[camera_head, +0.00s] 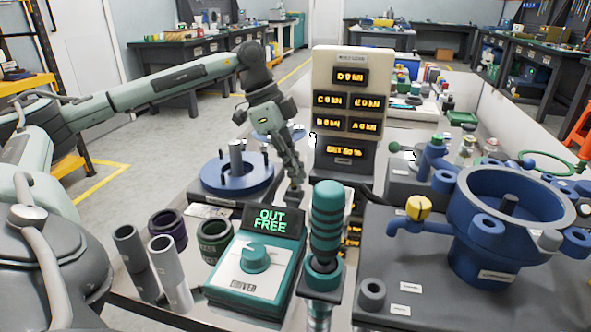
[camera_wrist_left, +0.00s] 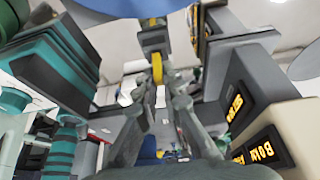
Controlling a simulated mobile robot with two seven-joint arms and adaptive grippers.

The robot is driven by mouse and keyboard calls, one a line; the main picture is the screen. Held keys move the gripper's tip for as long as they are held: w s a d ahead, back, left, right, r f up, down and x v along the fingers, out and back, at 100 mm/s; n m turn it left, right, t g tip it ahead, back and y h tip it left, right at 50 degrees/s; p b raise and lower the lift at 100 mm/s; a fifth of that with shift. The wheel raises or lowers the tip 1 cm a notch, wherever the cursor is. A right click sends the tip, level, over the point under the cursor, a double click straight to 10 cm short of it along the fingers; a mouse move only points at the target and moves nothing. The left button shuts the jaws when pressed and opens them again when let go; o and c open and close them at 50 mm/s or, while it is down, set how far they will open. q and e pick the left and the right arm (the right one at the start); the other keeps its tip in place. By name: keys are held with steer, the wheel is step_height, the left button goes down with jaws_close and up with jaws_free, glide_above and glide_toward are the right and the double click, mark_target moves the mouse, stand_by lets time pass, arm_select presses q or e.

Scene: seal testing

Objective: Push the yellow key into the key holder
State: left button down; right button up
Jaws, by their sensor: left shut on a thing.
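A dark block (camera_wrist_left: 153,40) lies just beyond the fingertips and may be the key holder. The key's end meets or nearly meets this block; I cannot tell whether it is inside. In the head view the key is hidden by the gripper and the teal handle's surroundings. My right gripper is not in view.
The cream display tower (camera_head: 340,62) stands close behind the gripper. A teal-and-black handled tool (camera_head: 327,215) stands upright in front, beside the driver box (camera_head: 250,275). A blue flanged disc (camera_head: 215,178) is at left; a blue housing (camera_head: 480,245) with a yellow knob (camera_head: 418,207) is at right.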

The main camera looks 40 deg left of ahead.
arm_select(q)
steer(key=shift+p, duration=0.35)
stand_by(0.7)
steer(key=shift+f, duration=0.85)
stand_by(1.1)
steer(key=c, duration=1.6)
jaws_free()
steer(key=shift+d, duration=0.1)
steer(key=shift+r+p, duration=2.3)
steer(key=shift+r, duration=0.25)
steer(key=shift+w, duration=0.1)
